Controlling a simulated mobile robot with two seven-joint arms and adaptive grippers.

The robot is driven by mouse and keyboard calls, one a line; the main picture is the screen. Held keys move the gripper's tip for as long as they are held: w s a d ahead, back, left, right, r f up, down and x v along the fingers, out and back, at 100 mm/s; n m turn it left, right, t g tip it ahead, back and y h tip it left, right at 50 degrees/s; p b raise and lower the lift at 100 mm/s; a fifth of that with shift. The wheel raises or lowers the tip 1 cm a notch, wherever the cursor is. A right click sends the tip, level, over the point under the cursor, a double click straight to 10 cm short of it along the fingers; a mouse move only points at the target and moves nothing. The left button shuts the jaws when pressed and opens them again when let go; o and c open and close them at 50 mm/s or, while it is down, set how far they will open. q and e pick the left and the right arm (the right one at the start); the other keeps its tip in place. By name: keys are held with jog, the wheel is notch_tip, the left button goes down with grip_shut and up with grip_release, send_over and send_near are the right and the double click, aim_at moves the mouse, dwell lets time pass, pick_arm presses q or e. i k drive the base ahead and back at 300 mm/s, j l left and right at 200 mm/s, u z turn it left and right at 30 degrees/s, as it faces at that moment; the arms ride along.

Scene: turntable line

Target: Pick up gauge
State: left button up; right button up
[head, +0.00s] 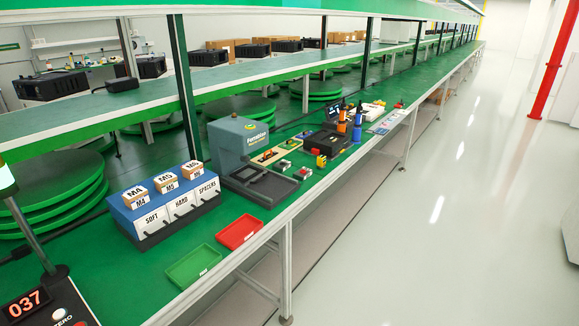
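Neither of my grippers is in the head view. I cannot tell for certain which thing is the gauge. A black-and-white device (66,312) with a red "037" display and the word "ZERO" stands at the lower left, partly cut off by the frame. A grey post rises from behind it. Farther along the green bench (160,262), several small tools and parts lie around a black box (322,143) with orange and blue items. They are too small to identify surely.
A blue unit (172,212) with drawers marked SOFT, HARD and SPACERS carries three small boxes. A grey-green machine (238,143) stands beside it. A green tray (193,266) and a red tray (238,232) lie near the front edge.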

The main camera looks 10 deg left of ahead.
aim_at(321, 159)
jog(key=i+l+u, duration=0.1)
jog(key=u, duration=0.3)
jog(key=i+l+u, duration=0.1)
jog(key=u, duration=0.3)
jog(key=i+l+u, duration=0.15)
jog(key=u, duration=0.3)
jog(key=i+l+u, duration=0.15)
jog(key=l, duration=0.15)
jog(key=i+l+u, duration=0.15)
jog(key=l, duration=0.2)
jog(key=l+u, duration=0.15)
jog(key=l, duration=0.15)
jog(key=i+l, duration=0.1)
jog(key=l, duration=0.4)
jog(key=i+l+u, duration=0.15)
jog(key=l, duration=0.35)
